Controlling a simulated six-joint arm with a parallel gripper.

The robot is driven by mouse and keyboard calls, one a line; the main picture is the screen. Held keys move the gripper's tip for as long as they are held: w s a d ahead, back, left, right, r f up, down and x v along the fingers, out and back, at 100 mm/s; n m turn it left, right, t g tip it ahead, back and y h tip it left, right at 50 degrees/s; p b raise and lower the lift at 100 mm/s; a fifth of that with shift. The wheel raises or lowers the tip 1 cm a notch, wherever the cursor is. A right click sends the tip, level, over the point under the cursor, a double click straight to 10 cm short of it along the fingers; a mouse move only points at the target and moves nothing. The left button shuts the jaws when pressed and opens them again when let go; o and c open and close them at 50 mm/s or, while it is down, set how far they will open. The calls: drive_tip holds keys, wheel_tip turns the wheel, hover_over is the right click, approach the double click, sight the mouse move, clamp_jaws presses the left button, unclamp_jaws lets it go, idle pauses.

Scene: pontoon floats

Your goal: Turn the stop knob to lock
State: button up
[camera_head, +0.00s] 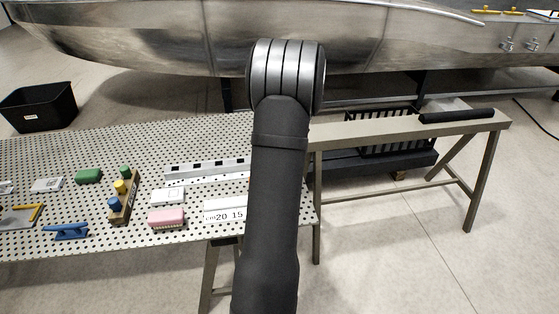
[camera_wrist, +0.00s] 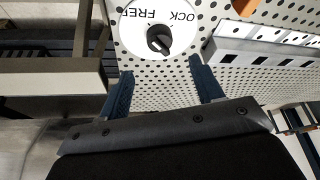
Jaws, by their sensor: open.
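In the wrist view, the stop knob (camera_wrist: 159,40) is a small black knob at the centre of a white round dial (camera_wrist: 133,40). The dial lies against a perforated white board. Its lettering is upside down and cut by the top edge, with FREE at the left and part of LOCK at the right. I cannot tell for sure which word the knob points to. My gripper (camera_wrist: 161,68) is open, with its two blue fingers apart and nothing between them. The knob appears beyond the gap, apart from both fingers. In the head view my arm hides the gripper and knob.
The perforated table (camera_head: 60,160) holds a pink brush (camera_head: 167,218), a blue clamp-like tool (camera_head: 66,231), a wooden rack (camera_head: 124,200) with coloured caps and a grey slotted rail (camera_head: 205,168). The rail (camera_wrist: 262,50) lies right of the dial. A trestle (camera_head: 410,128) stands at right; a metal hull (camera_head: 170,40) is behind.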

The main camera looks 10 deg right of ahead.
drive_tip(key=x, duration=0.9)
drive_tip(key=shift+f, duration=0.1)
drive_tip(key=shift+c, duration=0.2)
drive_tip(key=c, duration=0.9)
